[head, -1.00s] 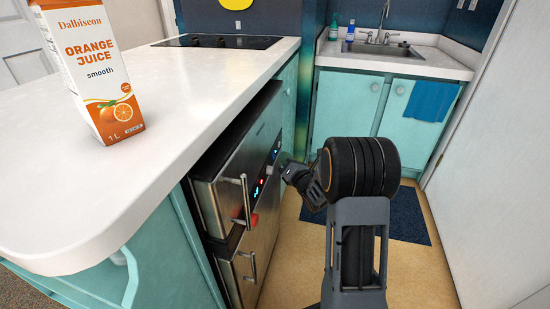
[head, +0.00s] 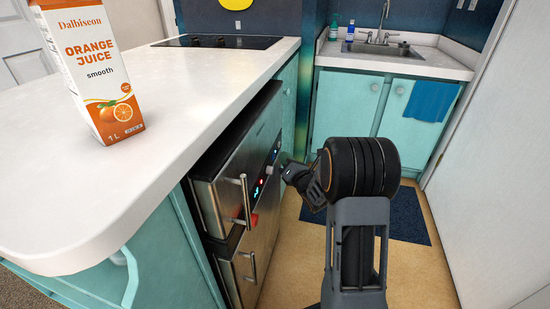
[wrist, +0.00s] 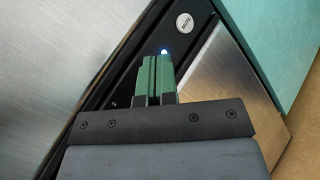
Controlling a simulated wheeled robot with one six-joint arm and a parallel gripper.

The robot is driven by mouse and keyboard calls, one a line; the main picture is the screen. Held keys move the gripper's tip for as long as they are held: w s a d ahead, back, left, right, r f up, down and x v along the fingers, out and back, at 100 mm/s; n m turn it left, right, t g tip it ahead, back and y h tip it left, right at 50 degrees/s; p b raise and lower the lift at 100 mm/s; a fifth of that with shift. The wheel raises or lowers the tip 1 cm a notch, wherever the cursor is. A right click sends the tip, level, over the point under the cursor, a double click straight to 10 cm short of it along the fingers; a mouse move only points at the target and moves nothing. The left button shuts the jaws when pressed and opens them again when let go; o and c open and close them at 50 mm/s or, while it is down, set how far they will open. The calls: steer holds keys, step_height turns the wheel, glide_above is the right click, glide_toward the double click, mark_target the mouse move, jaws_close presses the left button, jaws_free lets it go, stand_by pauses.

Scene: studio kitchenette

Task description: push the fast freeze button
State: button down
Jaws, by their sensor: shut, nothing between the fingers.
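The steel fridge-freezer (head: 262,225) under the counter has a dark control strip with small lit red and blue displays (head: 259,186). My gripper (head: 283,159) is at this strip. In the wrist view its green fingers (wrist: 157,62) are shut together, with nothing between them, and their tips are over the black strip (wrist: 125,84). A small bluish-white light (wrist: 164,51) glows just past the tips. A round white button (wrist: 184,23), apparently marked MUTE, lies beyond it. I cannot make out a fast freeze button; the fingers cover part of the strip. Contact cannot be told.
An orange juice carton (head: 92,70) stands on the white counter (head: 60,190), with a dark cooktop (head: 218,41) farther back. Two bar handles (head: 246,200) stick out from the appliance. Teal sink cabinets (head: 346,110) are behind, and a white wall (head: 495,180) is at the right.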

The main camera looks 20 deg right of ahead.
steer(key=shift+w+a+b, duration=0.35)
steer(key=shift+a+b, duration=0.15)
steer(key=shift+b, duration=0.4)
stand_by(0.8)
steer(key=shift+d, duration=0.1)
steer(key=shift+s+d+b, duration=0.35)
steer(key=shift+b, duration=0.15)
steer(key=shift+d, duration=0.15)
steer(key=shift+s+d+b, duration=0.3)
steer(key=shift+s+d, duration=0.25)
steer(key=shift+d, duration=0.25)
steer(key=shift+s+d+b, duration=0.3)
steer(key=shift+s+d, duration=0.3)
steer(key=shift+d, duration=0.2)
steer(key=shift+s+d+b, duration=0.3)
steer(key=shift+s+d, duration=0.25)
steer(key=shift+d, duration=0.25)
